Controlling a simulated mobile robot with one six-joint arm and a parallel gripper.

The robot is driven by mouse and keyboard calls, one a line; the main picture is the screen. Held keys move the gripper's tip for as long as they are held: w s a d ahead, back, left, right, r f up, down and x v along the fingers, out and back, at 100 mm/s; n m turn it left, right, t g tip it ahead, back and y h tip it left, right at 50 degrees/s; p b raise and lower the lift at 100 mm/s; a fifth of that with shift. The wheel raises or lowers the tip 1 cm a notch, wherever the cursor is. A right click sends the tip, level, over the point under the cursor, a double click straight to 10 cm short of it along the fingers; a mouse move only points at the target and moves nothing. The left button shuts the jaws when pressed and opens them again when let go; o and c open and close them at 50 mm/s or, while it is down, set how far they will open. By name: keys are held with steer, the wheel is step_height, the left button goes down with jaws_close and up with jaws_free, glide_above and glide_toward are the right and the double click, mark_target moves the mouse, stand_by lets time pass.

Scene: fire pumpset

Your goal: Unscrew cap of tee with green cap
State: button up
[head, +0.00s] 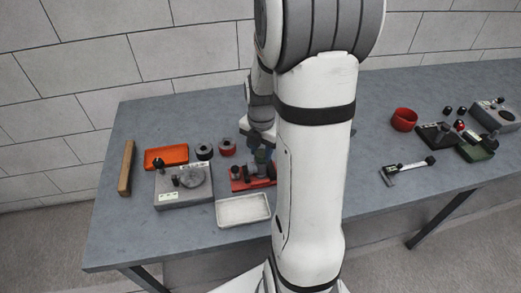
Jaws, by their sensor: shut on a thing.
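My gripper (262,148) points down over the red stand (240,184) in the middle left of the table. It is shut on a small, dark greenish cap (260,156) at the top of the dark tee (263,168) on that stand. The tee stands upright. The fingers cover much of the cap, and my arm hides the stand's right side. I cannot tell whether the cap still sits on its thread.
A red bowl (404,119) and a caliper-like tool (402,174) lie right.

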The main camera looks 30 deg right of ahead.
stand_by(0.3)
steer(key=n, duration=0.4)
steer(key=shift+n, duration=0.3)
steer(key=o, duration=0.9)
steer(key=shift+o, duration=0.2)
